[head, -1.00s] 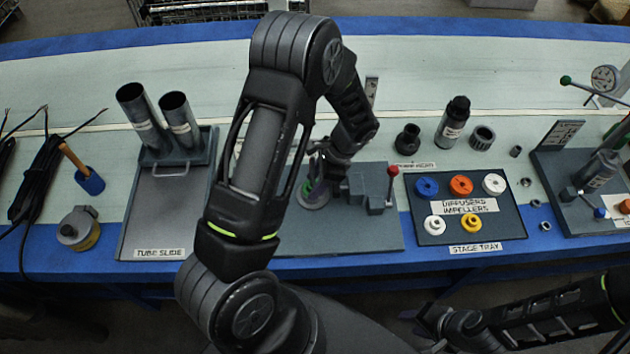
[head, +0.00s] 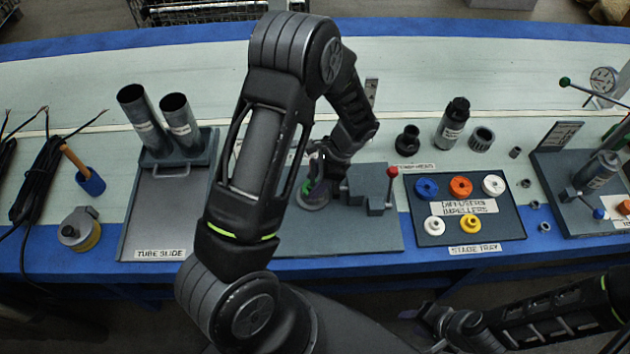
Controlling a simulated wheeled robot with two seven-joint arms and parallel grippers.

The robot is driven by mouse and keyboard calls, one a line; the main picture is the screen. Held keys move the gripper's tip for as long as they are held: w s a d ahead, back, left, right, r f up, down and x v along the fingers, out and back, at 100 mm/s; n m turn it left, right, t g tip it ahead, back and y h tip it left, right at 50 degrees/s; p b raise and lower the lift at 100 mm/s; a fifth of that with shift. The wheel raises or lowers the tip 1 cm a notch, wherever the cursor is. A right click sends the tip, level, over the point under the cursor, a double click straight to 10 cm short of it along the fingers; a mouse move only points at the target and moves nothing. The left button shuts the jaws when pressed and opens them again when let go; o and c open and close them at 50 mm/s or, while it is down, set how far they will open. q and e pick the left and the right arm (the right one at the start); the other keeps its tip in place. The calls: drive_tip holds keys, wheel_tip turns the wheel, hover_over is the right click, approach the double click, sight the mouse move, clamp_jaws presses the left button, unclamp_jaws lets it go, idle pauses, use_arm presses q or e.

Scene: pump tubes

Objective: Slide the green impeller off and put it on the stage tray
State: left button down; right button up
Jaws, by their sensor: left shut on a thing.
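The green impeller (head: 307,188) shows only as a small green patch at my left gripper (head: 318,183), above the round grey disc of the grey fixture plate. My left gripper points down over this fixture and is shut on the green impeller; my arm and fingers hide most of it. The stage tray (head: 512,223) is a dark tray on the right with blue, orange, white and yellow rings on it. My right gripper (head: 422,318) is low in front of the bench, away from the tray; its fingers are too dark to read.
A block with a red-knobbed lever (head: 391,172) stands between my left gripper and the stage tray. Dark cylindrical parts (head: 452,122) stand behind the tray. The tube slide (head: 150,215) with two grey tubes is on the left. The tray's lower right area is bare.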

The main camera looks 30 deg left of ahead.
use_arm(q)
drive_tip(key=shift+r, duration=0.3)
idle(0.4)
drive_tip(key=shift+r+p, duration=5.15)
drive_tip(key=shift+r, duration=3.2)
drive_tip(key=w+d+r+b, duration=0.4)
drive_tip(key=w+d+r, duration=0.1)
drive_tip(key=d, duration=0.6)
drive_tip(key=shift+v, duration=0.9)
